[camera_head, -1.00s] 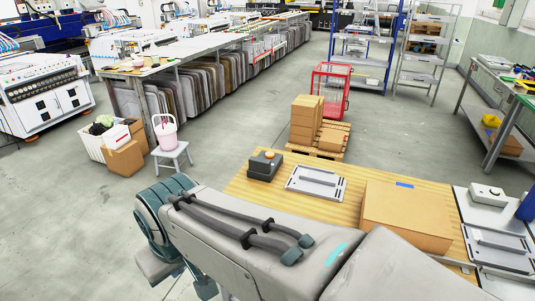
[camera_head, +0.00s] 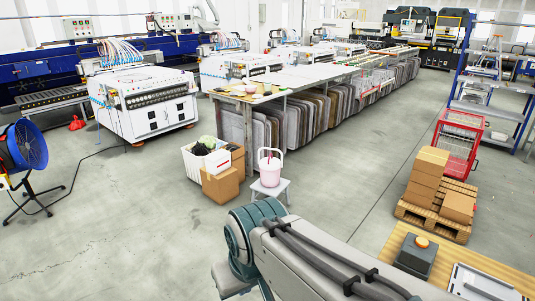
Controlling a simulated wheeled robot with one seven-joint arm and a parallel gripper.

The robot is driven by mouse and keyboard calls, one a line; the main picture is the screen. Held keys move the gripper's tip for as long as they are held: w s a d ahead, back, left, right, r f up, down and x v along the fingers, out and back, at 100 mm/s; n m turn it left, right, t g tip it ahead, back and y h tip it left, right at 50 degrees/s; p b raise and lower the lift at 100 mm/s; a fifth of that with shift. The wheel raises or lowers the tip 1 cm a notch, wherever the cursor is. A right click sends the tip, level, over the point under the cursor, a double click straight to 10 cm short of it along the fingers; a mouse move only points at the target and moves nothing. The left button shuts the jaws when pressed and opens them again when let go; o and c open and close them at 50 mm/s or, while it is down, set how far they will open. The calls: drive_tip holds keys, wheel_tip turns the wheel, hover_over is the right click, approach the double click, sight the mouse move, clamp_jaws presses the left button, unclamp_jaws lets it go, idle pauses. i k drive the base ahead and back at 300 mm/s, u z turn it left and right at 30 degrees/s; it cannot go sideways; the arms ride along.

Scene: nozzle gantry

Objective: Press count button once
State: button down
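A dark grey box with an orange round button (camera_head: 422,242) on top sits at the left end of the wooden table (camera_head: 395,243), at the lower right of the head view. No label on it can be read. It is the only push button I can make out on the table.
A flat metal fixture (camera_head: 480,285) lies right of the button box. Beyond the table stand a pallet with cardboard boxes (camera_head: 427,175) and a red wire cage (camera_head: 458,140). A stool with a pink bucket (camera_head: 269,167) and a blue fan (camera_head: 24,148) stand left.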

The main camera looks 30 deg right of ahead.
sight(422, 242)
drive_tip(key=i, duration=2.65)
drive_tip(key=z, duration=4.1)
drive_tip(key=i, duration=1)
